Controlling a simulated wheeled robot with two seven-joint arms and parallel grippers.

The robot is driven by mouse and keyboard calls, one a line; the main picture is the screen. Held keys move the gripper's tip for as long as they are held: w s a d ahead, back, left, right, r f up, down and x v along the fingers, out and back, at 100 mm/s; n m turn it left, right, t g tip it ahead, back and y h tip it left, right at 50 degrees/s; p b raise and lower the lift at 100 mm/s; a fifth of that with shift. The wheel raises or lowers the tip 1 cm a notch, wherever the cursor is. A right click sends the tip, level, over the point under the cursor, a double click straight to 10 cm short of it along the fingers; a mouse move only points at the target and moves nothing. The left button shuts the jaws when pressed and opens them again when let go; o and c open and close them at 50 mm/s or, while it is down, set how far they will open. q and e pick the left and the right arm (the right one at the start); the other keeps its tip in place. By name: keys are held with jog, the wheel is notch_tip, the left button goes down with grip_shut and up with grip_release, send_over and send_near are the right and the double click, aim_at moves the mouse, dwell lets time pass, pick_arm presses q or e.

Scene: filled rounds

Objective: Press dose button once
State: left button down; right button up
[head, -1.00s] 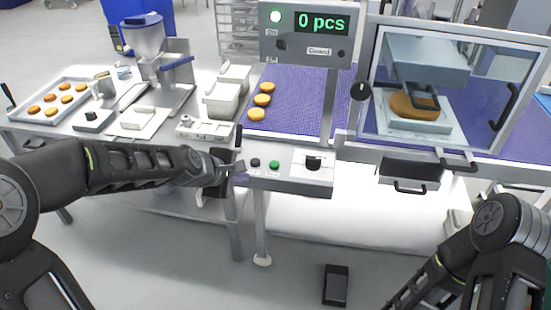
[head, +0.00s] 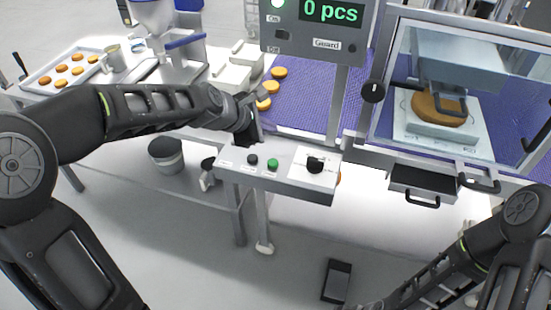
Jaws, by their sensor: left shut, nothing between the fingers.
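The filling machine (head: 155,20) with its hopper stands at the back left, partly cut off by the top edge. A small dark box with a button, in front of it a second ago, is now hidden behind my left arm. A control panel (head: 235,165) at the front of the belt has a black button (head: 252,160), a green button (head: 272,164) and a black rotary switch (head: 315,165). Their labels are too small to read. My left gripper (head: 257,98) is shut and empty, above the panel's back left, near the belt's left edge. My right gripper is out of view.
Several round biscuits lie on a tray (head: 30,82) at the left. More biscuits (head: 263,103) lie on the purple belt (head: 312,95). White tubs (head: 232,75) stand beside it. A counter display (head: 332,12) reads 0 pcs. A clear guard (head: 480,65) encloses a press at the right.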

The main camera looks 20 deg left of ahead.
pick_arm(q)
jog(key=b, duration=0.7)
send_over(270, 164)
notch_tip(270, 164, down, 7)
jog(key=shift+r, duration=0.1)
jog(key=shift+f+b, duration=0.75)
jog(key=shift+f, duration=0.35)
jog(key=shift+f, duration=0.1)
dwell(0.8)
jog(key=shift+f, duration=0.3)
jog(key=shift+f+b, duration=0.6)
jog(key=shift+b, duration=0.05)
dwell(0.6)
jog(key=shift+r, duration=0.1)
jog(key=shift+r+p, duration=0.95)
jog(key=shift+p, duration=0.1)
